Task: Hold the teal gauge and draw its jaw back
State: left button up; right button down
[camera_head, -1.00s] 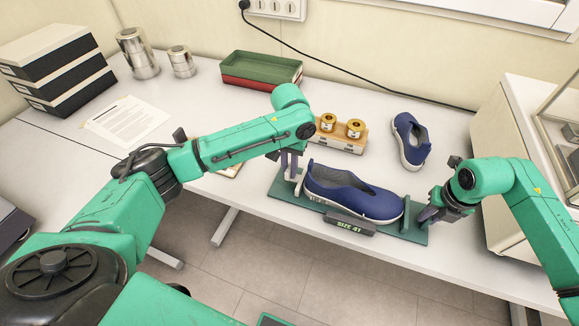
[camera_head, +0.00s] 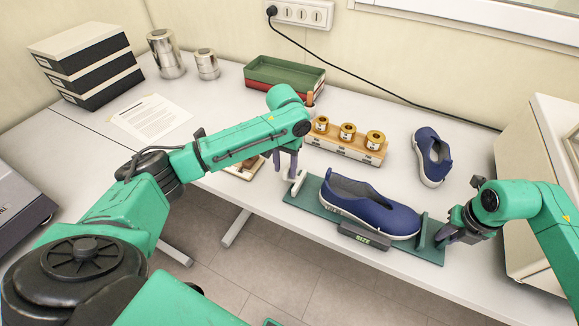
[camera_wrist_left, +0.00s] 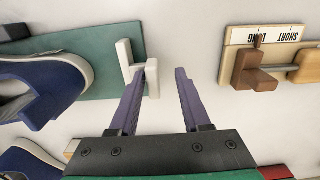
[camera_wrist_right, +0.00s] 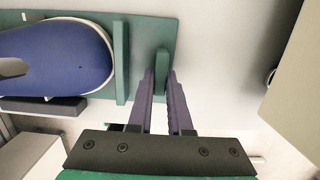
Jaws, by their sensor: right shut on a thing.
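The teal gauge (camera_head: 312,202) lies on the table with a blue shoe (camera_head: 372,208) on it. Its pale jaw (camera_head: 297,183) stands at the gauge's left end, apart from the shoe; it shows in the left wrist view (camera_wrist_left: 127,62). My left gripper (camera_head: 284,172) is open above that end; in the left wrist view the jaw is beside its left fingertip. My right gripper (camera_head: 442,240) is shut on the upright tab at the gauge's right end, which shows in the right wrist view (camera_wrist_right: 162,62). The dark size display (camera_head: 364,236) is too small to read fully.
A wooden block (camera_head: 345,147) with gold weights stands behind the gauge. A second blue shoe (camera_head: 432,157) lies behind right. A wooden board (camera_wrist_left: 262,42) marked SHORT and LONG lies beside my left gripper. A pale cabinet (camera_head: 535,150) stands close at right.

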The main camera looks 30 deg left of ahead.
jog(key=shift+a, duration=0.1)
pick_arm(q)
notch_tip(320, 180, up, 12)
dwell(0.5)
pick_arm(e)
jog(key=c, duration=0.8)
grip_release()
jog(key=shift+o, duration=0.2)
jog(key=shift+r, duration=0.1)
